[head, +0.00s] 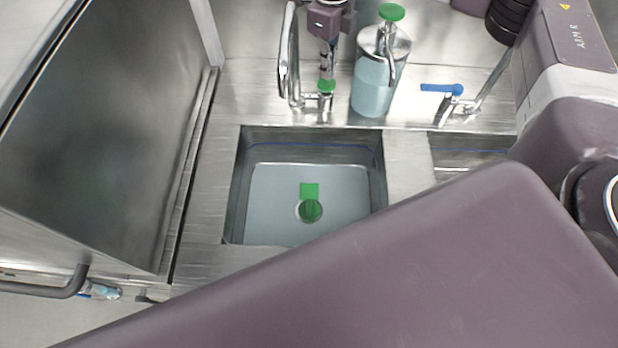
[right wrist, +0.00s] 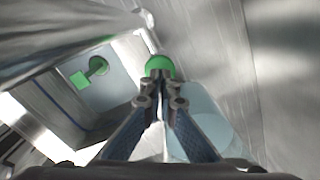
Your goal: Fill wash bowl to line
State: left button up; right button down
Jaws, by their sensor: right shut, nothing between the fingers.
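The wash bowl (head: 236,190) is a steel basin with a blue line (head: 320,146) along its back wall. A pale bluish surface that looks like water lies below that line; a green plug with a square tab (head: 310,211) shows at the drain. A curved steel tap (head: 284,60) with a green handle (head: 326,86) stands behind the bowl. My right gripper (head: 327,69) points down just above this handle, shut and empty. In the right wrist view the fingertips (right wrist: 162,90) are at the green handle (right wrist: 160,66); contact is unclear. My left gripper is not in view.
A soap dispenser with a green top (head: 391,12) stands close right of the tap. A blue-handled tap (head: 441,88) and a second basin (head: 458,145) lie further right. A raised steel door or panel (head: 110,130) is at left. My own arm covers the foreground.

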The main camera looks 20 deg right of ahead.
aim_at(327, 83)
jog(key=shift+s+f+b, duration=0.1)
jog(key=shift+f+b, duration=1)
jog(key=shift+f, duration=0.6)
dwell(6.3)
